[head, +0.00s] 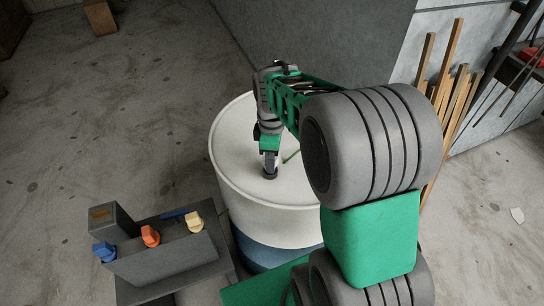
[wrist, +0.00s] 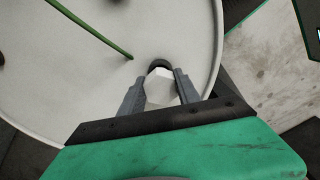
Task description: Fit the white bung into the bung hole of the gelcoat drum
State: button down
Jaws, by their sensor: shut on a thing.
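The gelcoat drum (head: 235,170) is a large white drum with a blue lower band, standing in the middle of the head view. Its pale top (wrist: 60,90) fills much of the wrist view. My gripper (head: 270,166) points down over the drum top. In the wrist view my gripper (wrist: 160,86) is shut on the white bung (wrist: 160,88), a faceted white piece between the two grey fingers. A dark ring, the bung hole rim (wrist: 160,63), shows just beyond the bung. The bung and fingers partly cover it, so I cannot tell whether the bung touches it or sits in it.
A thin green rod or hose (wrist: 100,38) lies across the drum top near the gripper. A dark grey stand (head: 165,262) at the lower left holds blue, orange and yellow knobs. Wooden strips (head: 455,95) lean against the wall at right.

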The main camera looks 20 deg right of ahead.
jog(key=shift+f+b, duration=0.7)
jog(key=shift+f, duration=0.7)
jog(key=c, duration=0.8)
grip_release()
notch_tip(320, 180, up, 8)
jog(key=shift+b, duration=0.35)
